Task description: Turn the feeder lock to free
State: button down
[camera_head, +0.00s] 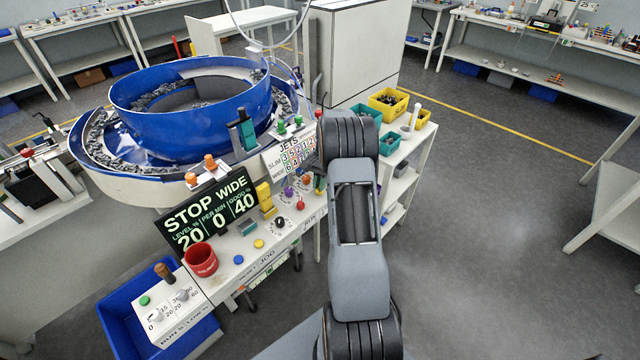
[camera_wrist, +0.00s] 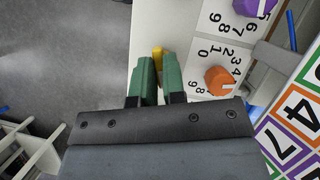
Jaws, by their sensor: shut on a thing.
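My gripper (camera_wrist: 157,62) has green fingers, seen in the wrist view at the edge of a white panel (camera_wrist: 148,25). The fingers are closed on a small yellow handle (camera_wrist: 157,50), of which only the end shows between the tips. I take it for the feeder lock; no label on it is readable, and its setting cannot be told. In the head view my arm hides most of the gripper and the handle, by the right end of the control panel.
Beside the fingers are an orange dial (camera_wrist: 219,81) and a purple dial (camera_wrist: 254,6) with numbered scales. In the head view a sign (camera_head: 210,211) reads STOP WIDE, a blue bowl (camera_head: 190,125) stands behind, and a shelf with yellow bins (camera_head: 388,104) stands right. Open floor lies right.

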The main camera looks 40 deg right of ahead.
jog(key=n, duration=0.2)
jog(key=n+g+h, duration=0.1)
jog(key=n, duration=0.1)
jog(key=shift+a+f+n+g, duration=0.1)
jog(key=shift+n+g, duration=0.2)
jog(key=shift+n, duration=0.1)
dwell(0.4)
jog(key=c, duration=1.2)
grip_release()
jog(key=v, duration=1.3)
jog(key=shift+a+r, duration=0.2)
jog(key=shift+r, duration=0.25)
jog(key=shift+w, duration=0.1)
